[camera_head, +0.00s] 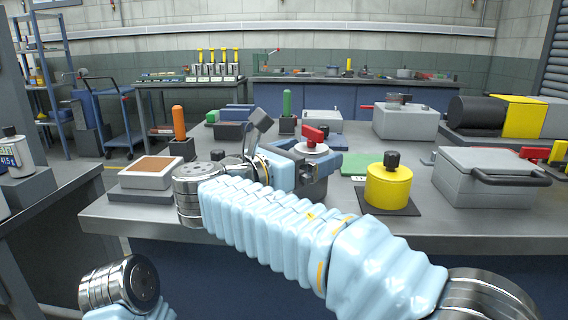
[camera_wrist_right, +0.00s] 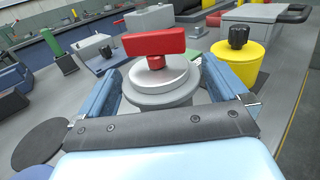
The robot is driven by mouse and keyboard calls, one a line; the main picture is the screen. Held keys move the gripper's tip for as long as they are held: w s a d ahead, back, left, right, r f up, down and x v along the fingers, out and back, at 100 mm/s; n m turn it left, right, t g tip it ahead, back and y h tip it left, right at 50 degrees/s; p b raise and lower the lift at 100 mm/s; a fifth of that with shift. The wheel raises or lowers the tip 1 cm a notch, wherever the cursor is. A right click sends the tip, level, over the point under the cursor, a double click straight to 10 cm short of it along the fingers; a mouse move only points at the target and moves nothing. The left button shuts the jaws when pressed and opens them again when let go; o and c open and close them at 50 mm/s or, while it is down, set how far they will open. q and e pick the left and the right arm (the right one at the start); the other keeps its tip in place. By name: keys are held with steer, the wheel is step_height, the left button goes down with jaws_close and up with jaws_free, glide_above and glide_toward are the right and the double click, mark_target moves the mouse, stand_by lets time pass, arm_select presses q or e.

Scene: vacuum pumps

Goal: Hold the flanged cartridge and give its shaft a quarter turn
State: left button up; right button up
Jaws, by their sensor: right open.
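The flanged cartridge appears to be the grey round body with a pale flange (camera_head: 313,149), standing on the grey bench. It also shows in the right wrist view (camera_wrist_right: 160,83). A red T-shaped handle (camera_wrist_right: 153,42) sits on top of its shaft and shows in the head view too (camera_head: 314,134). My right gripper (camera_wrist_right: 161,75) is open, with one blue finger on each side of the cartridge and visible gaps. In the head view my right gripper (camera_head: 308,156) partly hides the cartridge's lower part. My left gripper is out of view.
A yellow cylinder with a black knob (camera_head: 389,183) stands to the right on a dark mat. A grey case with a handle (camera_head: 485,180) is farther right. A tray with a brown top (camera_head: 152,171) and an orange-handled tool (camera_head: 179,125) are left. A green plate (camera_head: 356,166) lies behind.

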steer(key=shift+x, duration=1.15)
steer(key=c, duration=1.6)
steer(key=o, duration=1.6)
